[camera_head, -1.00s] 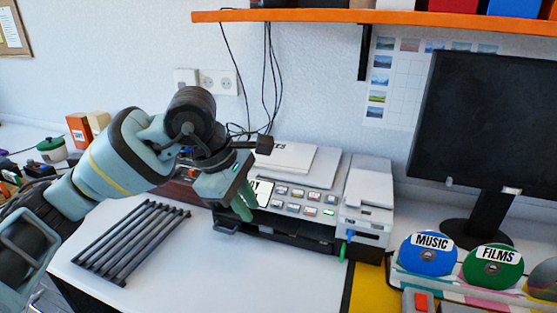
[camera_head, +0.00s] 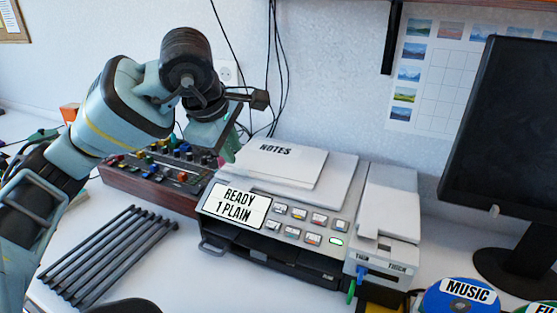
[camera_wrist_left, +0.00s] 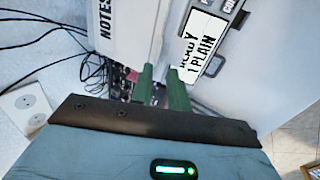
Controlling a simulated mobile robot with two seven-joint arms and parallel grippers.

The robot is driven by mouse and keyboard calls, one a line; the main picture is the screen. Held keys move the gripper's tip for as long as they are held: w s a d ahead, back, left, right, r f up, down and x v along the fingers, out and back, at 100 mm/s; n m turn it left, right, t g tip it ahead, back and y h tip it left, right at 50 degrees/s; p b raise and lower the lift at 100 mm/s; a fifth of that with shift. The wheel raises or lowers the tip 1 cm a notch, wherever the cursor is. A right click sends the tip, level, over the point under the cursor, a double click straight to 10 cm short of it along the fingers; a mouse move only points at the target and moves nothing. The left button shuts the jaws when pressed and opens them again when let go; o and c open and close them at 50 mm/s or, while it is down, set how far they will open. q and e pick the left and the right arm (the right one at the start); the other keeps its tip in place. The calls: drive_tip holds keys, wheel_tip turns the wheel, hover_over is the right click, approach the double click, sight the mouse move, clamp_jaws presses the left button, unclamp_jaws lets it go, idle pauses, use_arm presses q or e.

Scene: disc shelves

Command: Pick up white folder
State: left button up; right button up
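A white folder marked NOTES (camera_head: 277,163) lies flat on top of the printer (camera_head: 330,190). Its marked part also shows at the top left of the left wrist view (camera_wrist_left: 122,25). My left gripper (camera_head: 232,146) is at the folder's far left corner, fingers pointing down. In the left wrist view its two green fingers (camera_wrist_left: 162,88) stand a little apart with no object clearly held between them. I cannot tell whether they touch the folder. My right gripper is not in view.
A mixer with knobs (camera_head: 165,170) stands left of the printer, below my left arm. A dark slatted rack (camera_head: 105,255) lies at front left. Cables (camera_head: 275,80) hang behind. A monitor (camera_head: 500,150) and discs marked MUSIC (camera_head: 460,298) are at right.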

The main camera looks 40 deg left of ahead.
sight(241, 169)
use_arm(q)
drive_tip(key=shift+a+b+x, duration=0.1)
drive_tip(key=shift+b+x, duration=0.3)
drive_tip(key=shift+x, duration=1.45)
drive_tip(key=shift+a+b+x, duration=0.15)
drive_tip(key=shift+b+x, duration=0.2)
drive_tip(key=shift+x, duration=1.45)
clamp_jaws()
